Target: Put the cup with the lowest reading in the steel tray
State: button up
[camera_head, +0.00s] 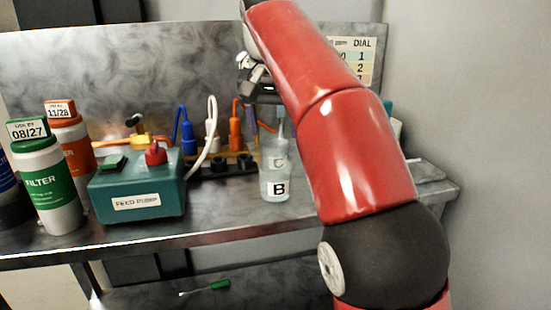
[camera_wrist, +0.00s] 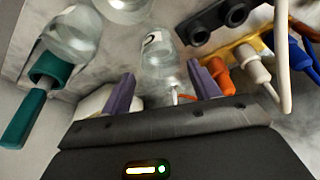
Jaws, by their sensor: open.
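Clear cup B (camera_head: 277,188) stands on the bench in the head view, and clear cup C (camera_head: 278,158) shows just behind it. In the wrist view a clear cup (camera_wrist: 159,62) with a partly visible letter, probably C, lies beyond and between my gripper's purple fingers (camera_wrist: 163,88). The fingers are apart, with nothing clearly held; contact with the cup cannot be told. Two more clear vessels show at the top, one at the left (camera_wrist: 72,38) beside a teal handheld device (camera_wrist: 30,110). No reading is legible. A flat grey metal piece (camera_head: 432,171), possibly the steel tray, is partly hidden by my arm.
A teal feed pump box (camera_head: 137,190) and filter bottles (camera_head: 50,185) stand at the left. A dial chart (camera_head: 362,58) is on the back panel. A green-handled tool (camera_head: 218,285) lies below the bench.

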aim_at(276, 150)
jog(key=x, duration=0.3)
jog(key=b+x, duration=0.1)
jog(key=x, duration=0.3)
jog(key=shift+w+f, duration=0.2)
jog(key=shift+w, duration=0.15)
jog(key=c, duration=0.9)
jog(key=shift+o, duration=0.2)
jog(key=shift+r, duration=0.1)
